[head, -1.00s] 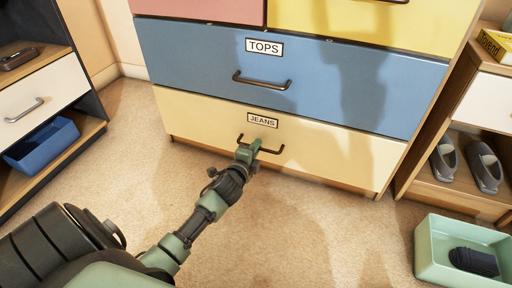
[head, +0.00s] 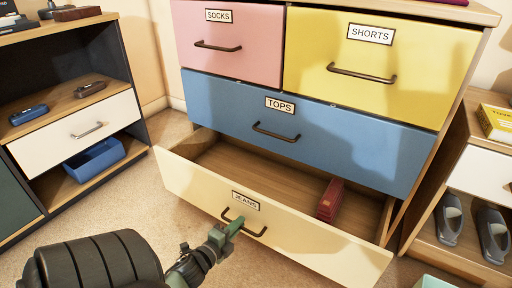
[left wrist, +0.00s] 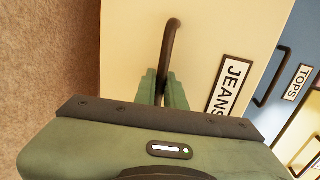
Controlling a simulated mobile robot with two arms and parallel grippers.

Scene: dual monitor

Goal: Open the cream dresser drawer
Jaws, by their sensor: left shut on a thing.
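The cream drawer (head: 290,232), labelled JEANS, is the bottom drawer of the dresser and stands well out, its inside showing. A dark red item (head: 330,199) lies inside it toward the right. My left gripper (head: 232,226) is shut on the drawer's dark bar handle (head: 254,232). In the left wrist view the two green fingers (left wrist: 164,92) are on either side of the handle (left wrist: 171,45), beside the JEANS label (left wrist: 230,86). My right gripper is not in view.
The blue TOPS drawer (head: 340,140), pink SOCKS drawer (head: 225,60) and yellow SHORTS drawer (head: 420,85) above are shut. A shelf unit with a white drawer (head: 80,130) stands at left. A side cabinet with grey shoes (head: 492,232) stands close at right. Carpet is in front.

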